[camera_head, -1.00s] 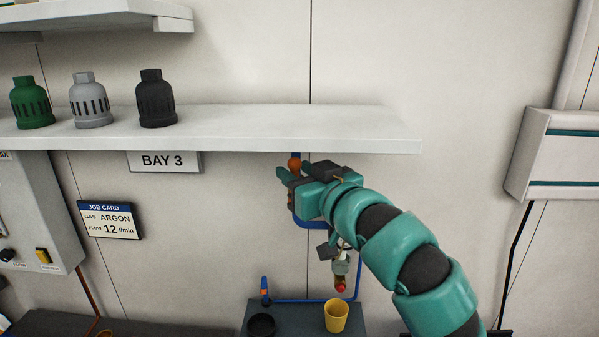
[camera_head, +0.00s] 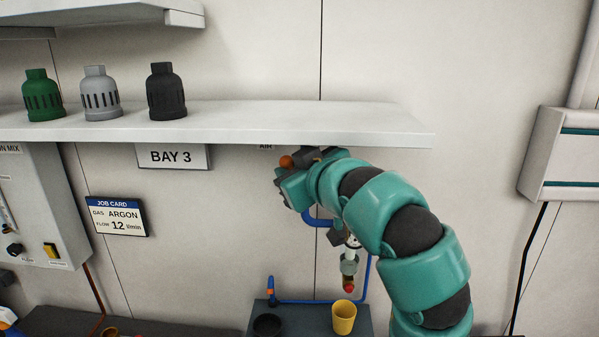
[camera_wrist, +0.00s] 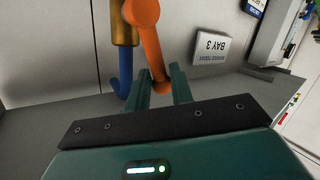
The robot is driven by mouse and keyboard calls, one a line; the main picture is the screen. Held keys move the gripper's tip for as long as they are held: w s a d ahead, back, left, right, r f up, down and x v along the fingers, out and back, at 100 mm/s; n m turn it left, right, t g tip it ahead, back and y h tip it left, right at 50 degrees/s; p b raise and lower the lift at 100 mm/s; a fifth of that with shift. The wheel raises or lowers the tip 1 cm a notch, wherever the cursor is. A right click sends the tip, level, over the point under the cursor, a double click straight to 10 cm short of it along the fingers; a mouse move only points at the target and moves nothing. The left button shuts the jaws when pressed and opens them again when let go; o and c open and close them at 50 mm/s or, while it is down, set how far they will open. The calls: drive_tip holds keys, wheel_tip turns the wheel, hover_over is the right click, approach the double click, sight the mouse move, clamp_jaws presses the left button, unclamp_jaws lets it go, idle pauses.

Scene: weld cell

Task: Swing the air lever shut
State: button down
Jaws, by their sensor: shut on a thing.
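The orange air lever (camera_wrist: 152,50) runs down from its brass-coloured valve body (camera_wrist: 124,28) in the wrist view. Its lower end is between my two fingers. My gripper (camera_wrist: 161,88) is shut on that end. In the head view my gripper (camera_head: 284,178) is just under the front edge of the shelf, with a bit of the orange lever (camera_head: 286,161) showing at it. The valve body is hidden there behind my gripper and arm. A blue pipe (camera_wrist: 123,78) leaves the valve in the wrist view.
The white shelf (camera_head: 300,118) is close above my gripper and carries green, grey and black caps on its left. The blue pipe (camera_head: 312,218) and a fitting with a red tip (camera_head: 349,275) are below. A yellow cup (camera_head: 343,317) stands on a dark ledge.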

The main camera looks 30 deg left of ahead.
drive_tip(key=c, duration=1.4)
unclamp_jaws()
drive_tip(key=shift+b+v, duration=2.75)
drive_tip(key=shift+v, duration=6)
